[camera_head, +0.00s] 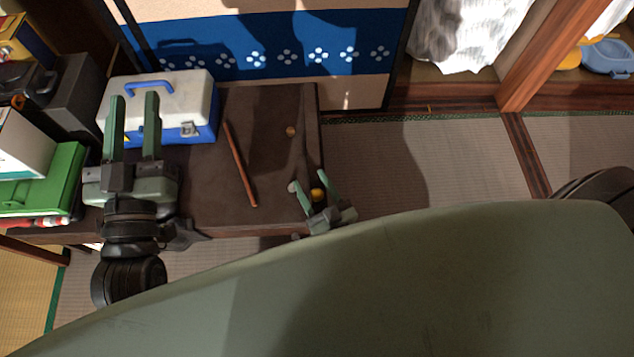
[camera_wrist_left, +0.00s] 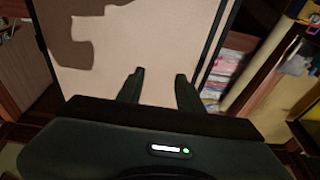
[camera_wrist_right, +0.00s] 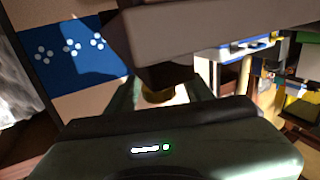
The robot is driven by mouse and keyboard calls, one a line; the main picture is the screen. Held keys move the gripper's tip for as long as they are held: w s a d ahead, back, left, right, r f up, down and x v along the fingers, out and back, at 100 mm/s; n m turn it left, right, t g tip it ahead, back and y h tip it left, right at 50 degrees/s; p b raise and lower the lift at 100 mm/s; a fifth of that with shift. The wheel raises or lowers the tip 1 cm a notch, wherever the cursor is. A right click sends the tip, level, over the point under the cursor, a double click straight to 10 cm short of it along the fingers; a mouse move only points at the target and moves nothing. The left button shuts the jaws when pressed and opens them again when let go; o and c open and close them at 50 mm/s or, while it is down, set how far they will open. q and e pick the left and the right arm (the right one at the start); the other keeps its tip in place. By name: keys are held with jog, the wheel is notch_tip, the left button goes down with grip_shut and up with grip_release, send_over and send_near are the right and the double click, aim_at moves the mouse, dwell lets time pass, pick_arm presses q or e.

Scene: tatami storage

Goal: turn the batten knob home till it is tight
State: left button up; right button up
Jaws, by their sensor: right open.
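The batten knob (camera_head: 318,195) is a small yellow, brass-like knob at the right end of the dark brown table. In the right wrist view the knob (camera_wrist_right: 158,97) shows under a thick batten (camera_wrist_right: 215,30). My right gripper (camera_head: 309,181) is open, with a finger on either side of the knob in the picture; I cannot tell whether they touch it. It also shows in the right wrist view (camera_wrist_right: 160,88). My left gripper (camera_head: 134,97) is open and empty, above the white and blue box. Its fingers show apart in the left wrist view (camera_wrist_left: 158,76).
The brown table (camera_head: 205,185) carries a thin wooden stick (camera_head: 240,165) and a white and blue box (camera_head: 185,95). A small brass-coloured round piece (camera_head: 291,131) sits near its right edge. A green case (camera_head: 50,180) lies at left. Bare tatami (camera_head: 440,150) spreads right of the table.

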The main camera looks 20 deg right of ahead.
aim_at(320, 199)
jog(key=s, duration=0.3)
jog(key=s+p, duration=0.1)
jog(key=s, duration=0.1)
jog(key=shift+s+d, duration=0.35)
pick_arm(q)
notch_tip(320, 199, down, 6)
jog(key=g+y, duration=0.1)
jog(key=g, duration=0.2)
jog(key=shift+a+f+g, duration=0.25)
jog(key=shift+a+g, duration=0.05)
jog(key=shift+a, duration=0.15)
pick_arm(e)
jog(key=shift+s+d, duration=0.1)
jog(key=shift+s, duration=0.6)
